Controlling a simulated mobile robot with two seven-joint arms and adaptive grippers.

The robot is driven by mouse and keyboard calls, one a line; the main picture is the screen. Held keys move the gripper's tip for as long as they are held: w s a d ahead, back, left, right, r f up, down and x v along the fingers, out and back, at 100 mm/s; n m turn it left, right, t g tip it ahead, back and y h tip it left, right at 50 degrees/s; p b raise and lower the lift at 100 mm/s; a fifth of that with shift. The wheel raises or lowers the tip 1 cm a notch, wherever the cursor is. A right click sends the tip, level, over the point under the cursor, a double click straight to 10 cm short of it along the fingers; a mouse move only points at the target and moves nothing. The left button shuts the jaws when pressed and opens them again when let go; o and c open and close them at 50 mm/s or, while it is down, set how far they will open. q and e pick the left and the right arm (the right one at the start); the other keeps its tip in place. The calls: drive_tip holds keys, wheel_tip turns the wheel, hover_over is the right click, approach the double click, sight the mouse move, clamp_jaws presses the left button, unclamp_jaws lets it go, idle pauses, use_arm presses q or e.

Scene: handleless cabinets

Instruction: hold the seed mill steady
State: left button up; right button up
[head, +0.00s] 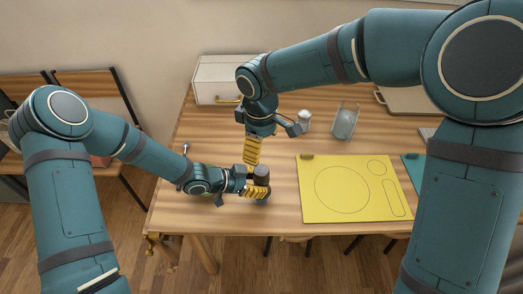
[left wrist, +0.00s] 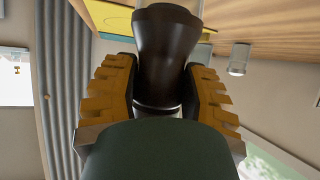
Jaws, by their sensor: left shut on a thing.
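The dark brown seed mill (head: 261,174) stands near the front left part of the wooden table. My left gripper (head: 257,191) is shut around it low down, with yellow ridged fingers on its sides. In the left wrist view the mill's dark waisted body (left wrist: 166,55) shows between both fingers. My right gripper (head: 251,152) points down just behind and to the left of the mill's top. One yellow finger shows clearly; its opening is unclear. Whether it touches the mill cannot be told.
A yellow mat (head: 313,209) with drawn outlines lies right of the mill, with a teal mat (head: 412,161) beyond. A small shaker (head: 304,122) and a clear container (head: 345,122) stand behind. A white box (head: 216,79) is at the back left. The table's front edge is close.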

sight(262, 170)
idle(0.6)
drive_tip(key=f+n, duration=0.3)
drive_tip(key=f, duration=0.1)
drive_tip(key=f+n, duration=0.3)
drive_tip(key=f, duration=0.1)
drive_tip(key=f+n+g, duration=0.1)
drive_tip(key=f+n, duration=0.2)
drive_tip(key=f, duration=0.2)
drive_tip(key=shift+w, duration=0.4)
drive_tip(key=shift+r, duration=0.1)
drive_tip(key=c, duration=1.2)
